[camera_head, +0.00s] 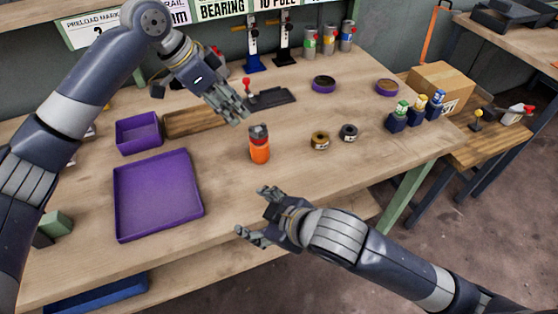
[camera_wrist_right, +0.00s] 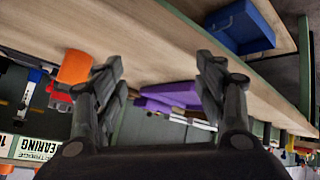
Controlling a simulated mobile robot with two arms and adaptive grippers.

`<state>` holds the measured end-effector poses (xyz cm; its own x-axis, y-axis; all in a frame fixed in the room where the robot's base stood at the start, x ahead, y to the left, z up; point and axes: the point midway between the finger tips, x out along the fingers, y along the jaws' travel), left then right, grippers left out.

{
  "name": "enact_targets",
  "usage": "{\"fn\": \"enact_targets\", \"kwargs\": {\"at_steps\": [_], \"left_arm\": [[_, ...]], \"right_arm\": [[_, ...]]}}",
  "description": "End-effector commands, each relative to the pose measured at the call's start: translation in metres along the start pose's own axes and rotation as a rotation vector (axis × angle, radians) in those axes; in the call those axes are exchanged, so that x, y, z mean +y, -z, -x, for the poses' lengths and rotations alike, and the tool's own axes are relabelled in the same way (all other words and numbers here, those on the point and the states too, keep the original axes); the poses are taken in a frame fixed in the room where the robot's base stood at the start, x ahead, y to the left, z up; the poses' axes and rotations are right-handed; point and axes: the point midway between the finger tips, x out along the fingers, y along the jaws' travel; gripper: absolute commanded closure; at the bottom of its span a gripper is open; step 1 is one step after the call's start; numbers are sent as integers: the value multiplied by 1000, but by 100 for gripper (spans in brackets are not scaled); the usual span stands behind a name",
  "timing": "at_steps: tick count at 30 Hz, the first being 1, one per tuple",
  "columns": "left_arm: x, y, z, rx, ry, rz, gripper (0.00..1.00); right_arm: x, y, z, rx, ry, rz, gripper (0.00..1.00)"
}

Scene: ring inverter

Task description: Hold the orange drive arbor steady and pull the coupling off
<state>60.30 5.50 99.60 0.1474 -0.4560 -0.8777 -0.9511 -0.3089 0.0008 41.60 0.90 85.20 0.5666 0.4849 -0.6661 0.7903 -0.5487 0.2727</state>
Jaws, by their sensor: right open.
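The orange drive arbor (camera_head: 260,153) stands upright on the middle of the workbench. My right gripper (camera_head: 252,210) is open and empty at the bench's front edge, in front of the arbor. Its spread fingers also show in the right wrist view (camera_wrist_right: 158,65).
A large purple tray (camera_head: 158,236) and a small purple bin (camera_head: 139,148) are on the left. A gold ring (camera_head: 320,141) and a dark ring (camera_head: 349,132) lie right of the arbor. Blue holders (camera_head: 414,118) stand farther right. A black fixture (camera_head: 272,98) is behind.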

Motion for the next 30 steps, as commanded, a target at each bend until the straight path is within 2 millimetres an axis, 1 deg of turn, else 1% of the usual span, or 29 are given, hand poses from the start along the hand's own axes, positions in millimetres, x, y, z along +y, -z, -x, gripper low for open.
{"fn": "enact_targets", "kwargs": {"at_steps": [1, 3, 6, 9, 10, 14, 17, 20, 27, 30], "left_arm": [[0, 0, 0, 0, 0, 0, 67], [0, 0, 0, 0, 0, 0, 67], [0, 0, 0, 0, 0, 0, 67], [0, 0, 0, 0, 0, 0, 67], [0, 0, 0, 0, 0, 0, 67], [0, 0, 0, 0, 0, 0, 67], [0, 0, 0, 0, 0, 0, 67], [0, 0, 0, 0, 0, 0, 67], [0, 0, 0, 0, 0, 0, 67], [0, 0, 0, 0, 0, 0, 67]], "right_arm": [[20, 8, -6, 44, -47, -97, 36], [47, 16, -13, 112, -111, -224, 36], [83, 18, -18, 192, -192, -367, 36], [108, 16, -19, 248, -247, -458, 36], [113, 15, -19, 259, -259, -477, 36], [126, 13, -22, 287, -287, -521, 36], [131, 14, -29, 291, -292, -526, 36], [136, 18, -42, 290, -291, -524, 36], [150, 26, -82, 288, -291, -522, 36], [155, 29, -96, 289, -290, -521, 36]]}}
